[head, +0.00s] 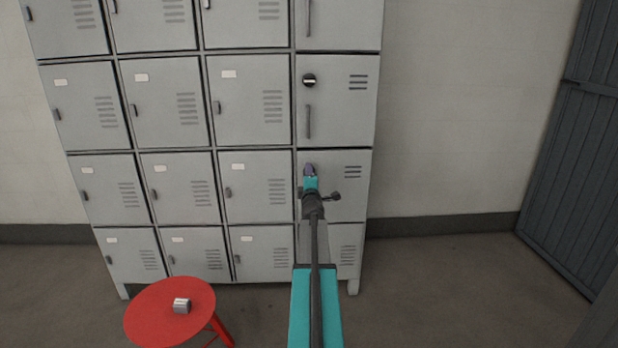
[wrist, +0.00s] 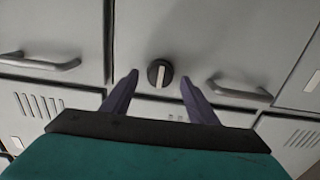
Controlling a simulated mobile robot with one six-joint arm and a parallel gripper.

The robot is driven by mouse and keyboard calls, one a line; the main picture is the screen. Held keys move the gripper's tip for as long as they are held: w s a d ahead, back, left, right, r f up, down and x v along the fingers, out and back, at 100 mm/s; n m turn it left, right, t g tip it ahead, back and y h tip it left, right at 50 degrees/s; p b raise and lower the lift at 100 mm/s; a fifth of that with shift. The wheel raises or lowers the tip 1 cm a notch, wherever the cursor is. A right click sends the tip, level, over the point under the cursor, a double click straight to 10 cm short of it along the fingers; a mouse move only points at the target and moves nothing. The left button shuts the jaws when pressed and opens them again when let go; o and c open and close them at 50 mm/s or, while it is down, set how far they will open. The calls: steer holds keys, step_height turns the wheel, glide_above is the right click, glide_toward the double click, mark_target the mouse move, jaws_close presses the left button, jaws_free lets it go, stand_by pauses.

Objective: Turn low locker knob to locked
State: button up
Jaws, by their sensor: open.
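The low locker knob (wrist: 160,73) is a round black dial with a pale bar across its face. In the wrist view the bar stands nearly upright. My gripper (wrist: 159,77) is open, with one fingertip on each side of the knob and a gap to it on both sides. I cannot tell whether the tips reach its depth. In the head view my gripper (head: 310,170) is in front of the low locker door (head: 350,190) in the right column and hides the knob.
A similar black knob (head: 309,80) with a level pale bar is on the door above. Bar handles (wrist: 238,90) and (wrist: 40,63) stand out to either side in the wrist view. A red stool (head: 150,318) with a small metal block (head: 182,305) stands at lower left.

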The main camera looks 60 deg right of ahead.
steer(key=v, duration=1.2)
stand_by(0.3)
steer(key=shift+s+a, duration=0.1)
stand_by(0.4)
